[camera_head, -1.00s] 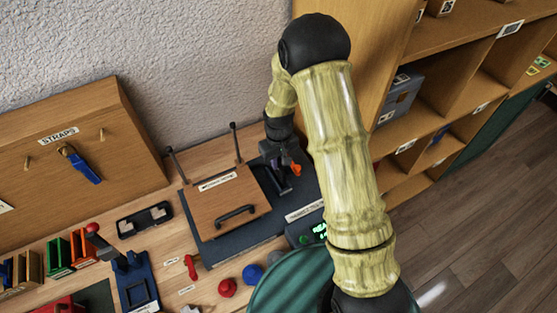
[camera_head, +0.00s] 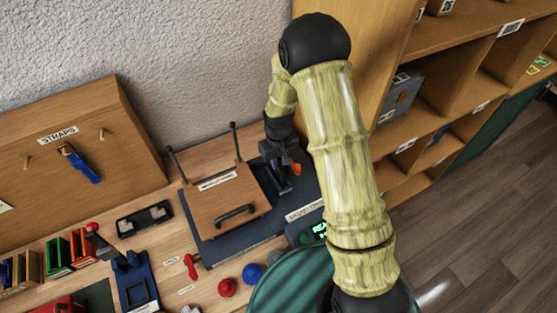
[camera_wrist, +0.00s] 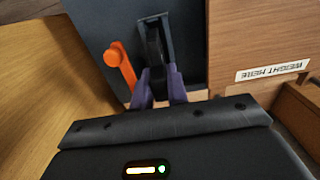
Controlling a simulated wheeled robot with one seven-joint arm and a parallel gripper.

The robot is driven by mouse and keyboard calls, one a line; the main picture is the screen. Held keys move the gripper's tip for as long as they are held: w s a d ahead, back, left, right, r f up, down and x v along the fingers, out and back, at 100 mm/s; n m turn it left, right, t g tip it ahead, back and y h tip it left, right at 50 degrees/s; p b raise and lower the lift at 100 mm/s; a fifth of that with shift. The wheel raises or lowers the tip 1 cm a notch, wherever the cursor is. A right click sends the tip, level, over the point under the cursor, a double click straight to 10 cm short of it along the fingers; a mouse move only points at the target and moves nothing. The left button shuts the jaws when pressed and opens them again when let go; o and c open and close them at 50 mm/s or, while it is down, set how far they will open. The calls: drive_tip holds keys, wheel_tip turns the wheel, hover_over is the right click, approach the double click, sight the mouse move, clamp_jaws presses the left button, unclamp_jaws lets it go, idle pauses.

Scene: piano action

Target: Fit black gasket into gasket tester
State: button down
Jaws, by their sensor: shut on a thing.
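My gripper (camera_wrist: 158,84) has its purple fingers shut on a black gasket (camera_wrist: 153,48), a thin dark piece seen edge-on in the wrist view. The gasket reaches into or just over the grey slotted holder of the gasket tester (camera_wrist: 88,20); I cannot tell how deep it sits. An orange lever (camera_wrist: 119,66) stands beside the holder. In the head view my gripper (camera_head: 288,163) is over the tester's dark plate (camera_head: 305,186), close to the orange lever (camera_head: 297,169). The gasket is too small and dark to make out there.
A wooden board with a black handle (camera_head: 236,216) lies directly left of the holder. A green-lit display (camera_head: 318,231) is in front. Red (camera_head: 227,288) and blue (camera_head: 252,273) knobs stand on the bench. A wooden shelf unit (camera_head: 455,90) rises at right.

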drive_tip(key=shift+f+b, duration=1.45)
drive_tip(key=shift+f, duration=0.65)
idle(1.0)
idle(0.3)
drive_tip(key=c, duration=1.1)
unclamp_jaws()
drive_tip(key=shift+o, duration=0.2)
drive_tip(key=shift+r, duration=0.1)
drive_tip(key=shift+r+p, duration=2.7)
drive_tip(key=shift+r, duration=1)
drive_tip(key=shift+s, duration=0.1)
